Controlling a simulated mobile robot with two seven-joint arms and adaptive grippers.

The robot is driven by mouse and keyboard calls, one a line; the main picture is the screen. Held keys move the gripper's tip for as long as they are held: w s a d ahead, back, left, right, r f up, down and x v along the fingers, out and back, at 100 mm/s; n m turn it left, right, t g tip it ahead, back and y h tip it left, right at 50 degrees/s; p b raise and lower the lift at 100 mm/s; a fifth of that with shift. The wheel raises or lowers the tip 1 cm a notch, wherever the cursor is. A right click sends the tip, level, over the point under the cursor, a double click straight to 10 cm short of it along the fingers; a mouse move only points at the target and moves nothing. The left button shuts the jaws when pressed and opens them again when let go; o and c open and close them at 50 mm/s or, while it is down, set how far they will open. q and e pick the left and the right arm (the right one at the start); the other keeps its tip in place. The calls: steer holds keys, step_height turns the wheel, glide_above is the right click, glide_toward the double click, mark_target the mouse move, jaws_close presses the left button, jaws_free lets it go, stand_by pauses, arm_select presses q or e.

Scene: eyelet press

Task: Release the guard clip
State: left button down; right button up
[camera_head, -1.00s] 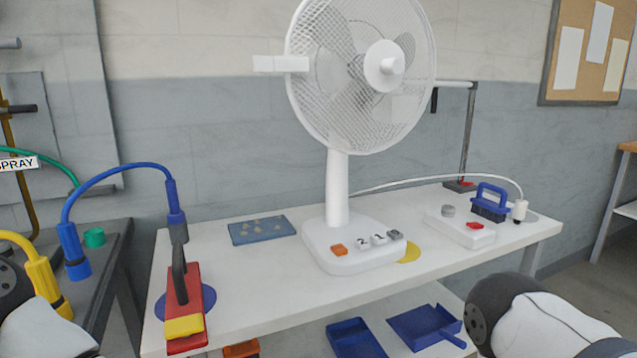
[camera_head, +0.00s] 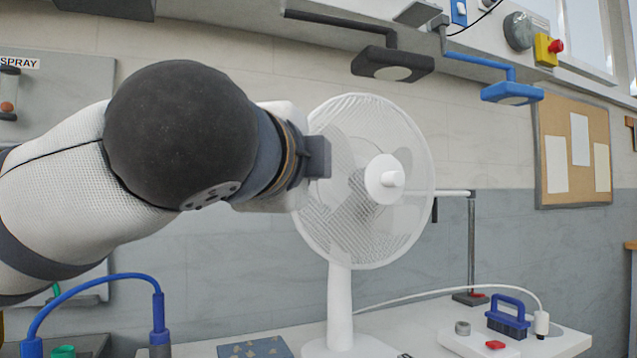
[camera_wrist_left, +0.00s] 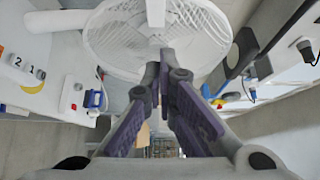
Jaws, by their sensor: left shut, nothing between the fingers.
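My left arm hides the guard clip in the head view. In the left wrist view, a white bar that looks like the guard clip (camera_wrist_left: 155,12) lies just beyond the closed fingertips (camera_wrist_left: 160,62). I cannot tell whether the fingers touch it. My right gripper is out of view.
A blue-handled brush (camera_head: 508,316) and a white control box (camera_head: 470,340) sit at the table's right. A blue cable (camera_head: 90,283) arches at lower left. Lamps (camera_head: 392,65) hang above.

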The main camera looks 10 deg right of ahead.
arm_select(q)
steer(key=p+x, duration=0.1)
steer(key=x, duration=0.9)
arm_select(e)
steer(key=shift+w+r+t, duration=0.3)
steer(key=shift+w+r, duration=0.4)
arm_select(q)
steer(key=shift+a+f, duration=0.1)
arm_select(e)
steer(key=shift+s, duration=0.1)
